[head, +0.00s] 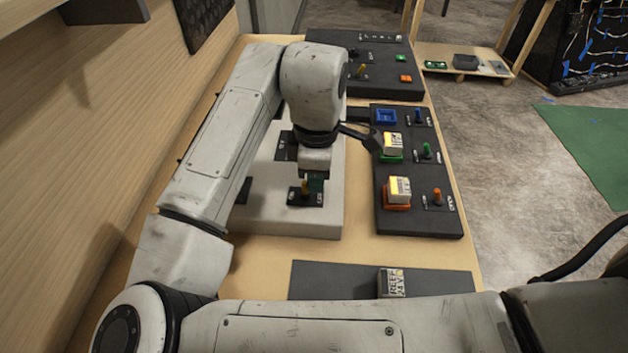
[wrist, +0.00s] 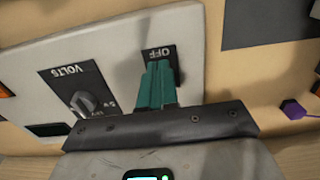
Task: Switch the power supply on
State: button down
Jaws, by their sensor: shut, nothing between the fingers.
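The power supply is a light grey, low box (head: 270,222) on the wooden bench; its pale top also shows in the wrist view (wrist: 120,45). Its switch has a black plate marked OFF (wrist: 158,53). In the head view a small yellow-orange lever (head: 304,187) stands on a black plate under my gripper (head: 316,184). In the wrist view my gripper's teal fingers (wrist: 157,86) are shut together, empty, over the plate's lower part. A VOLTS knob (wrist: 84,104) sits left of the switch plate.
Right of the supply, a dark console (head: 415,220) carries coloured sockets, toggles and labelled blocks (head: 399,188). Another dark console (head: 385,80) stands behind. A dark mat (head: 335,280) with a labelled block (head: 391,283) lies in front. A wooden wall (head: 80,130) borders the bench on the left.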

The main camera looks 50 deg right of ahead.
jog(key=shift+r, duration=0.15)
notch_tip(320, 180, up, 7)
jog(key=p, duration=0.7)
jog(key=shift+s+d+p, duration=0.2)
jog(key=shift+s+p, duration=0.1)
jog(key=shift+p, duration=0.1)
dwell(0.8)
